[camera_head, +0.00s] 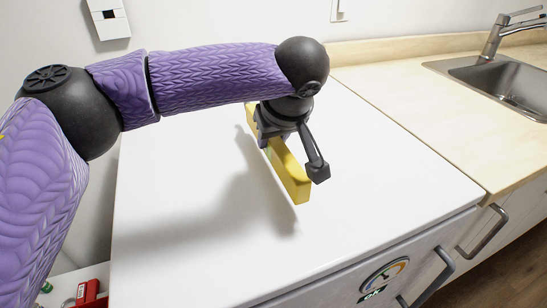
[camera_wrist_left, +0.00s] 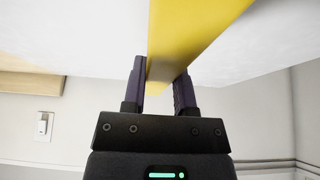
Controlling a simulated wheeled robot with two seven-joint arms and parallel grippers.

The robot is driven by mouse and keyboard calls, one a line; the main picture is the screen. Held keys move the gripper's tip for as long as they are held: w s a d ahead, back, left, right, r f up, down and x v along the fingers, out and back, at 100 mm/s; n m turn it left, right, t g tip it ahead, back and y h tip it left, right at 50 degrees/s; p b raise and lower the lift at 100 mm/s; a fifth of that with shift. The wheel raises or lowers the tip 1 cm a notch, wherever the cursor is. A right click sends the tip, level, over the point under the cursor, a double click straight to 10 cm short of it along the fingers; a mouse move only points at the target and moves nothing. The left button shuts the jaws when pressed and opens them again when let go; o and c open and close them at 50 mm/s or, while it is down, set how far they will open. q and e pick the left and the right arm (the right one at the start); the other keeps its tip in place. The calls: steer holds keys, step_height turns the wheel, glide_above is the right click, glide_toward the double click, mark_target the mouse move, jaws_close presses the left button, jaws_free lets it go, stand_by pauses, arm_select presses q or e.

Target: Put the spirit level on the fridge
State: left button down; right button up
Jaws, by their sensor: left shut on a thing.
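The spirit level (camera_head: 292,178) is a long yellow bar in the head view, with a greenish patch near its middle. My left gripper (camera_head: 266,143) is shut on it and points down over the white top of the fridge (camera_head: 170,200). In the left wrist view, the yellow level (camera_wrist_left: 190,35) runs between the two dark fingers of the gripper (camera_wrist_left: 160,85). A shadow lies on the fridge top to the left of the level. I cannot tell whether the level touches the top. The right gripper is not in view.
A wooden counter (camera_head: 420,110) with a metal sink (camera_head: 500,85) and tap (camera_head: 495,35) adjoins the fridge on the right. Red and green items (camera_head: 88,293) sit low at the left front. The fridge top around the level is clear.

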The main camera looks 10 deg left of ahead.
arm_select(q)
step_height(320, 180, down, 4)
steer(key=shift+r+b, duration=0.25)
steer(key=shift+b, duration=0.4)
steer(key=shift+r, duration=0.1)
steer(key=shift+c, duration=2)
jaws_free()
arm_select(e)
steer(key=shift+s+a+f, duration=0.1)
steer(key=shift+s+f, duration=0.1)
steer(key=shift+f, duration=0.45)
arm_select(q)
steer(key=p+v, duration=0.5)
steer(key=v, duration=0.6)
steer(key=shift+r, duration=0.2)
steer(key=shift+s+d+r, duration=0.15)
steer(key=shift+s+r, duration=0.1)
steer(key=shift+r, duration=0.05)
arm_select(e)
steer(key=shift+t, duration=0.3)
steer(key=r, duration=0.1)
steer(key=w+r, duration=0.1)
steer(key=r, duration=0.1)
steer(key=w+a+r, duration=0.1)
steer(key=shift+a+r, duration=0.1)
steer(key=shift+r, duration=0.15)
